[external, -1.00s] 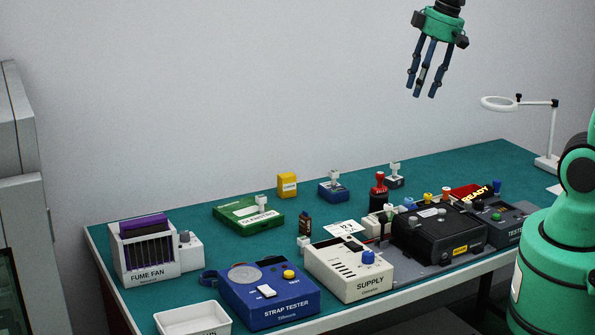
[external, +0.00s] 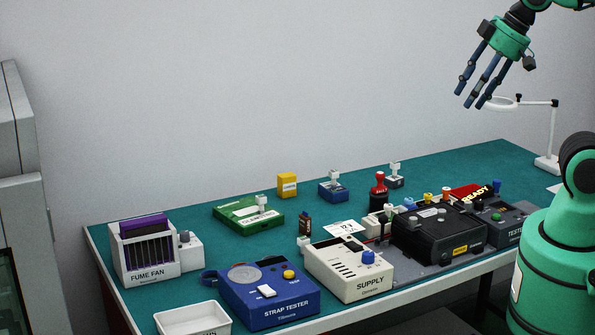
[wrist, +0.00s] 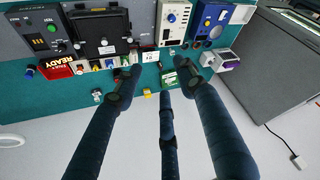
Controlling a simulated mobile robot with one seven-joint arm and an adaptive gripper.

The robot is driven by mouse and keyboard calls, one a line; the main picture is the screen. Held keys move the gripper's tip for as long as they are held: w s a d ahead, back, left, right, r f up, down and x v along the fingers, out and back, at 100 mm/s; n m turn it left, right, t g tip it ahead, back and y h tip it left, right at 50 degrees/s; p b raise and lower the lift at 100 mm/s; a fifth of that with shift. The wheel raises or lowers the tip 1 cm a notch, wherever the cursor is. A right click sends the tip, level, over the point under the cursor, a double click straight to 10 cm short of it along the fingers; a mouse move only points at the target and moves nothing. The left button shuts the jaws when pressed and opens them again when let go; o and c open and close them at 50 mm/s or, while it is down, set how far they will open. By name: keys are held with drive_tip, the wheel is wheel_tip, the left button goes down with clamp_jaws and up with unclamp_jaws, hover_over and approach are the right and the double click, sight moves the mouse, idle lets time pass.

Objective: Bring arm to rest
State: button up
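My gripper (external: 472,100) hangs in the air above the far right part of the green bench (external: 440,170), well clear of everything on it. Its dark blue fingers are spread apart with nothing between them. In the wrist view the fingers (wrist: 160,75) reach toward the bench, apart and empty. My arm enters from the upper right in the external view.
A white magnifier lamp (external: 549,130) stands at the bench's right end, its ring partly behind my fingertips in the picture. Air above is free.

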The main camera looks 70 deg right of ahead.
wheel_tip(320, 180, down, 4)
drive_tip(key=b, duration=0.4)
drive_tip(key=shift+f, duration=0.1)
